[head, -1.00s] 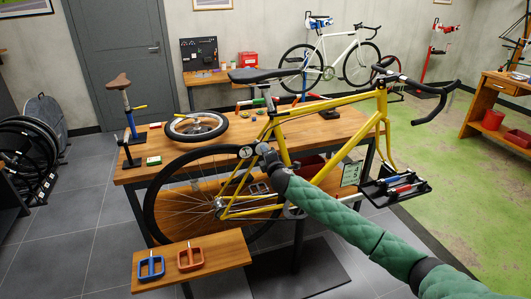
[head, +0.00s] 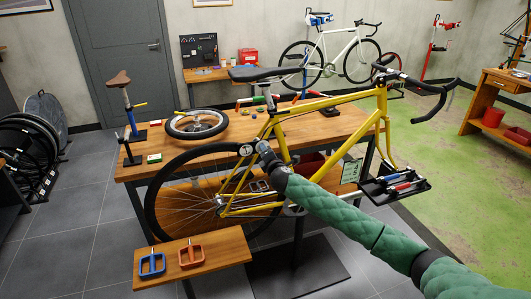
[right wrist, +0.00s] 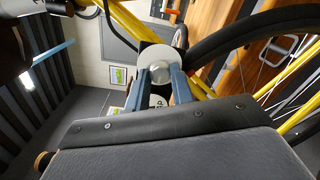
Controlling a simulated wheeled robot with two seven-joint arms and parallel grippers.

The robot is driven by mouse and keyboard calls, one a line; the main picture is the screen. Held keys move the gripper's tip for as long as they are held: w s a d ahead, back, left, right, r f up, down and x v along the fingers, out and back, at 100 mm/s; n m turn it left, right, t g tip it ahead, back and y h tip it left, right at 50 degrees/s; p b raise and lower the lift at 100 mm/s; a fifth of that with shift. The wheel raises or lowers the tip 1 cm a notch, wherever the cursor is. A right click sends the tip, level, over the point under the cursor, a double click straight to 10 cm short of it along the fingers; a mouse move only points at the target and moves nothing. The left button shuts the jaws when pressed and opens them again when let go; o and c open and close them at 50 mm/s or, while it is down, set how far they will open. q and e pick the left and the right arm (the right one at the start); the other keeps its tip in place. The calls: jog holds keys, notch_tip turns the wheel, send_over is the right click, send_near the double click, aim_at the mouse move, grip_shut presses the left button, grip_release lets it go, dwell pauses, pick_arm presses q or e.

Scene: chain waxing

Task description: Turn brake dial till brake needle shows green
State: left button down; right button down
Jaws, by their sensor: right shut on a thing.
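The yellow bicycle (head: 320,104) stands in front of the workbench with its rear wheel toward me. A small round dark-rimmed gauge (head: 246,150) with a pale face is by the rear brake area; its needle and colours are too small to read. My right gripper (head: 259,148) is right beside the gauge. In the right wrist view, the blue-grey fingers of my right gripper (right wrist: 163,82) are shut on a round grey dial (right wrist: 158,57). Part of a white face with dark marks (right wrist: 158,100) shows between the fingers, mostly hidden. My left gripper is not in view.
The wooden workbench (head: 150,171) holds a loose wheel (head: 196,124) and small parts. A black tool tray (head: 395,188) is at the right. The green floor there is clear.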

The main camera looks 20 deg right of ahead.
jog(key=c, duration=1.3)
grip_release()
jog(key=shift+a+f, duration=0.1)
jog(key=shift+f, duration=0.05)
jog(key=shift+c, duration=0.2)
jog(key=shift+o, duration=0.7)
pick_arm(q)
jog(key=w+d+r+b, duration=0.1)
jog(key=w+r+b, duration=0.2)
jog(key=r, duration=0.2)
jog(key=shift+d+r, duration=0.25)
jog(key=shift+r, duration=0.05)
pick_arm(e)
jog(key=s, duration=0.7)
jog(key=shift+s+r, duration=0.2)
jog(key=shift+s, duration=0.2)
jog(key=shift+m, duration=0.3)
